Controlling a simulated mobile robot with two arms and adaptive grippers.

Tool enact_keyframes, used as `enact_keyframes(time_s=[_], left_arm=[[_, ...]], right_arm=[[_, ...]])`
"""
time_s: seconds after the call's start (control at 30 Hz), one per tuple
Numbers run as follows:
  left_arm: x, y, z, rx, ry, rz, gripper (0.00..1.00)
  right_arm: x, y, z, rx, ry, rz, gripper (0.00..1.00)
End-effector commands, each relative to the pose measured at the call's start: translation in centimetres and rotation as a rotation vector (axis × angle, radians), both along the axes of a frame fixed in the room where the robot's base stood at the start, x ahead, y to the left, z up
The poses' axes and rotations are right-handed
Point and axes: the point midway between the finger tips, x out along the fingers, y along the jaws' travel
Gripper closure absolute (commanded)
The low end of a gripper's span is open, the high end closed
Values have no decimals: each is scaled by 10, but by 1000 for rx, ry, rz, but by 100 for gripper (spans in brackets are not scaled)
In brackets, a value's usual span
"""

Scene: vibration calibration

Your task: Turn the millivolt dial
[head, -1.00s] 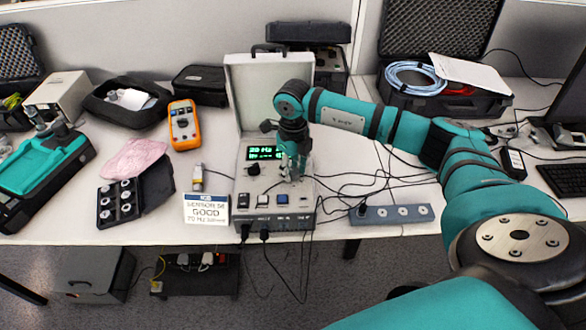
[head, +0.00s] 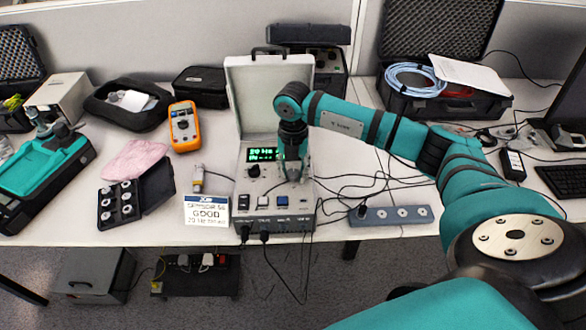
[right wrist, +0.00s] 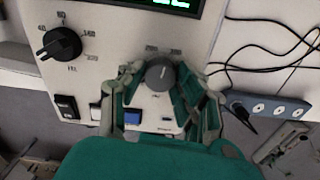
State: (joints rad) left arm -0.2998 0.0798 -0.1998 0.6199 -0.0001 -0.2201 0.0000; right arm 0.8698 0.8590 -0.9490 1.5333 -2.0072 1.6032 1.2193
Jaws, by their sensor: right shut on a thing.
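The calibrator box (head: 272,212) stands open on the table, its pale lid raised behind it and its green display (head: 262,154) lit. In the right wrist view the millivolt dial (right wrist: 160,74) is a grey round knob with a pointer mark, at the right of the panel. My right gripper (right wrist: 158,80) is shut on this dial, its fingers on both sides. In the head view my right gripper (head: 293,178) comes down on the panel and hides the dial. A black dial (right wrist: 62,46) with numbers around it sits to the left, apart from the gripper. My left gripper is not in view.
Black and blue switches (right wrist: 133,117) lie on the panel's front part. Loose cables and a socket strip (head: 392,215) lie to the right. An orange multimeter (head: 184,126) lies at the left.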

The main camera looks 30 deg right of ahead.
Motion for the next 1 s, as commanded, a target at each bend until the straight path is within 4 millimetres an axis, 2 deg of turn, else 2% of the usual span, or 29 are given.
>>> enact_keyframes(time_s=[0.2,0.5,1.0], left_arm=[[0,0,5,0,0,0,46],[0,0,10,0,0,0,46],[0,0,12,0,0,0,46]], right_arm=[[1,-1,2,-2,-4,-196,99],[1,-1,2,-2,-4,-402,99],[1,-1,2,-1,-4,-519,99]])
